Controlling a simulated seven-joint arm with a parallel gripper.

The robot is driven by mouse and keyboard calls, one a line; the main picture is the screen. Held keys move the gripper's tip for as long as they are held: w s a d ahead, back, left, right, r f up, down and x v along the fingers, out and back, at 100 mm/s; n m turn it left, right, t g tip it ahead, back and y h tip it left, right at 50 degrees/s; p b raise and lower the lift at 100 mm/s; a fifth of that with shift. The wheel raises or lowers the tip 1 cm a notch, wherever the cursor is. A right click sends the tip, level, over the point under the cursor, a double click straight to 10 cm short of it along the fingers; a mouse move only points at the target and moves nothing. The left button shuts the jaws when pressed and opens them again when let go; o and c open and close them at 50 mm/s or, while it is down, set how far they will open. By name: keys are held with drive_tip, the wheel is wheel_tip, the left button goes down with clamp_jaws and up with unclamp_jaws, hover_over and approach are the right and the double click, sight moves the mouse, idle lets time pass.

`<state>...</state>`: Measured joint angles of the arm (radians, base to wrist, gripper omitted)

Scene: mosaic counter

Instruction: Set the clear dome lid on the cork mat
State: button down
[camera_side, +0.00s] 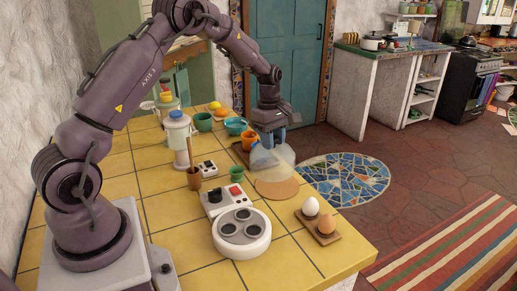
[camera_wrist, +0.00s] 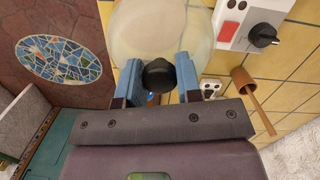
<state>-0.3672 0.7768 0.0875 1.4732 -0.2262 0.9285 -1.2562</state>
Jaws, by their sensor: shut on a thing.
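My gripper (camera_side: 272,137) is shut on the black knob of the clear dome lid (camera_side: 271,158). In the wrist view, the blue fingers of my gripper (camera_wrist: 158,76) pinch the knob from both sides, with the lid (camera_wrist: 160,28) spread out beyond them. The lid is see-through and looks upright. The round cork mat (camera_side: 277,189) lies flat on the yellow tiled counter. In the side view, the lid's lower edge overlaps the mat's far edge; I cannot tell whether they touch.
A white device with round plates (camera_side: 242,233) and eggs on a wooden holder (camera_side: 318,221) are nearer. The counter's right edge is close.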

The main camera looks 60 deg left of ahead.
sight(278, 152)
drive_tip(key=shift+w+a+r, duration=0.2)
drive_tip(key=shift+w+r, duration=0.1)
drive_tip(key=shift+w, duration=0.25)
drive_tip(key=shift+w+a+r, duration=0.2)
drive_tip(key=shift+w+r, duration=0.05)
drive_tip(key=shift+w, duration=0.3)
drive_tip(key=shift+w+r+m, duration=0.15)
drive_tip(key=shift+r+m, duration=0.15)
drive_tip(key=shift+f, duration=3.45)
drive_tip(key=shift+f, duration=0.95)
drive_tip(key=c, duration=0.7)
unclamp_jaws()
